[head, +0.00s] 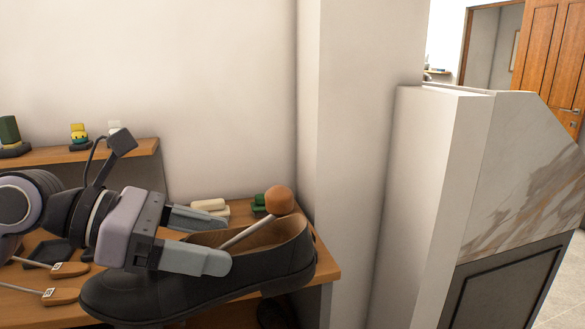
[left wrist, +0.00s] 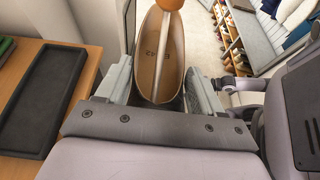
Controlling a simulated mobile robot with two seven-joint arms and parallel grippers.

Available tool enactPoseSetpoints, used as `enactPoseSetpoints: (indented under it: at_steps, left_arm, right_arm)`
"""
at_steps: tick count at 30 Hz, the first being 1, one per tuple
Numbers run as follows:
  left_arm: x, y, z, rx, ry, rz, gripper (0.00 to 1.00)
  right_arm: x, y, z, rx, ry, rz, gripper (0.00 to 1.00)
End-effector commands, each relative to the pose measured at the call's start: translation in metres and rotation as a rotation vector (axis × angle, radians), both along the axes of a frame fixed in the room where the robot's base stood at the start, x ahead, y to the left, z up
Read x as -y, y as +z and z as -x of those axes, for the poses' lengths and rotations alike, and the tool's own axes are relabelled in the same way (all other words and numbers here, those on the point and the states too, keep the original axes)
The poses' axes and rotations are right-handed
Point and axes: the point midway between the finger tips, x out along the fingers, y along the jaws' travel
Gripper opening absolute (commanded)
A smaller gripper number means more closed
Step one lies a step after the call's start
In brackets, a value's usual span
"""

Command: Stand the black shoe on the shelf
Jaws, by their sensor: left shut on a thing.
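The black shoe (head: 255,265) points its toe to the lower left and its opening faces up. My left gripper (head: 195,240) is shut across its sides, one finger on the near side and the other behind. A thin rod with an orange-brown ball (head: 279,200) stands out of the opening. In the left wrist view the fingers of my left gripper (left wrist: 158,90) flank the tan inside of the shoe (left wrist: 162,60). Whether the sole touches anything is hidden. I cannot tell which surface is the task's shelf. My right gripper does not show.
The wooden bench top (head: 325,268) holds cream blocks (head: 209,204), a green item (head: 259,207) and two tagged wooden pieces (head: 62,296). A raised wooden ledge (head: 140,150) with small items runs behind. A black tray (left wrist: 40,100) lies left. A wall post (head: 340,150) stands right.

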Motion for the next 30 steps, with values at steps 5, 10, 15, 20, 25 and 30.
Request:
enactPoseSetpoints:
  at_steps: [5,10,15,20,25,30]
  left_arm:
    - [-0.007,-0.022,-0.003,-0.004,0.023,0.005,0.00]
    - [-0.020,-0.046,-0.006,-0.004,0.068,0.005,0.00]
    - [-0.036,-0.071,-0.008,-0.006,0.127,0.005,0.00]
    - [-0.053,-0.095,-0.007,-0.005,0.189,0.004,0.00]
    - [-0.074,-0.122,-0.004,-0.006,0.257,0.002,0.00]
    - [-0.093,-0.145,0.002,-0.004,0.314,0.003,0.00]
  right_arm:
    - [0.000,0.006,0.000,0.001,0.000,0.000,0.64]
    - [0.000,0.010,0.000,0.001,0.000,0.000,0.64]
    - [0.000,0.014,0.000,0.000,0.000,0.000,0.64]
    - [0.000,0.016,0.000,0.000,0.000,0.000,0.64]
    - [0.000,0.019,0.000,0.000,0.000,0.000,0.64]
    - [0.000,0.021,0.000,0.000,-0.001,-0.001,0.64]
